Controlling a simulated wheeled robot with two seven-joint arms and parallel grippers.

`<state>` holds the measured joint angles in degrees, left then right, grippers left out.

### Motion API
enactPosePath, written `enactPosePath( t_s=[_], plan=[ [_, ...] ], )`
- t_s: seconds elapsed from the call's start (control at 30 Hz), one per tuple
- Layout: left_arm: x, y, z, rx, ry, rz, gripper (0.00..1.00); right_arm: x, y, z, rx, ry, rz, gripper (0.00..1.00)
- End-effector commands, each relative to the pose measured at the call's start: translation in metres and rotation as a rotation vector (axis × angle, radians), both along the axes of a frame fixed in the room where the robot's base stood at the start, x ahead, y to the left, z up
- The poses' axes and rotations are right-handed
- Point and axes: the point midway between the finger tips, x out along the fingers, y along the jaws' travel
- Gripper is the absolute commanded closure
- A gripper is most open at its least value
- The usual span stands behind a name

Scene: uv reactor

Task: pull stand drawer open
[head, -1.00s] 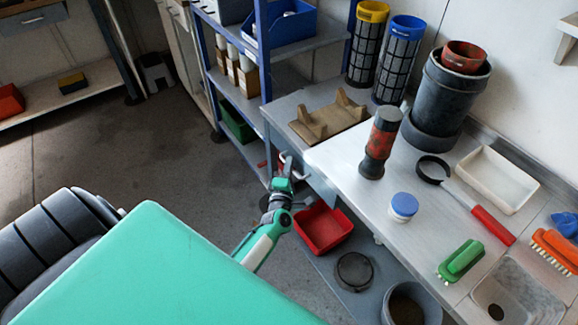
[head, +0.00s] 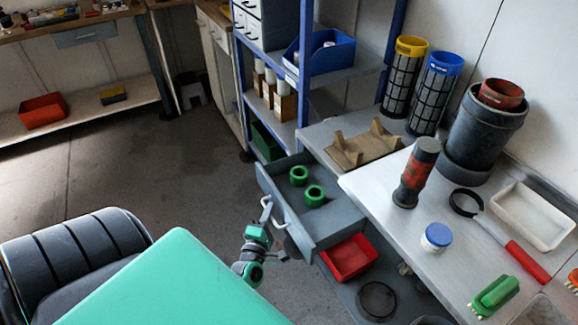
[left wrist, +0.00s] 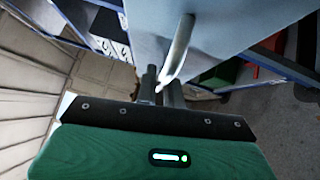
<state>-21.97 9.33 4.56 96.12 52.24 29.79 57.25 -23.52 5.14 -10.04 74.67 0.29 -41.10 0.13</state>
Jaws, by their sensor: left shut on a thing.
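The grey stand drawer (head: 328,232) is pulled out from under the stand's top. Two green rings (head: 299,175) and (head: 315,195) lie in it. Its pale bar handle (head: 266,210) is on the front face. My left gripper (head: 268,228) is at this handle, with its fingertips partly hidden in the head view. In the left wrist view, the handle (left wrist: 180,42) runs down from the drawer front (left wrist: 222,25) to the dark fingers of my left gripper (left wrist: 160,88), which are shut on it. My right gripper is in neither view.
A red bin (head: 349,258) sits on the lower shelf under the bench. A wooden cradle (head: 362,147) rests on the stand's top. A blue-framed shelf (head: 305,90) stands behind the drawer. The floor (head: 170,170) left of the drawer is clear.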

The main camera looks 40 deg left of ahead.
Motion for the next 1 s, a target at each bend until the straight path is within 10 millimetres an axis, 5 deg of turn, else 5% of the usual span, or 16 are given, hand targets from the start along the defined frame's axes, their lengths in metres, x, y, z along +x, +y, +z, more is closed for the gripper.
enactPosePath(
  t_s=[0.2, 0.43, 1.0],
  plan=[
    [-0.049, 0.019, -0.001, 0.002, 0.006, -0.001, 1.00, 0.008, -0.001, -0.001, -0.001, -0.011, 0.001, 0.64],
    [-0.080, 0.032, -0.001, -0.001, 0.004, 0.000, 1.00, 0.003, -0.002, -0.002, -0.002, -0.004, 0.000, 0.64],
    [-0.094, 0.039, -0.001, -0.001, 0.002, 0.000, 1.00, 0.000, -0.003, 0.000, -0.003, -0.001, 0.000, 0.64]
  ],
)
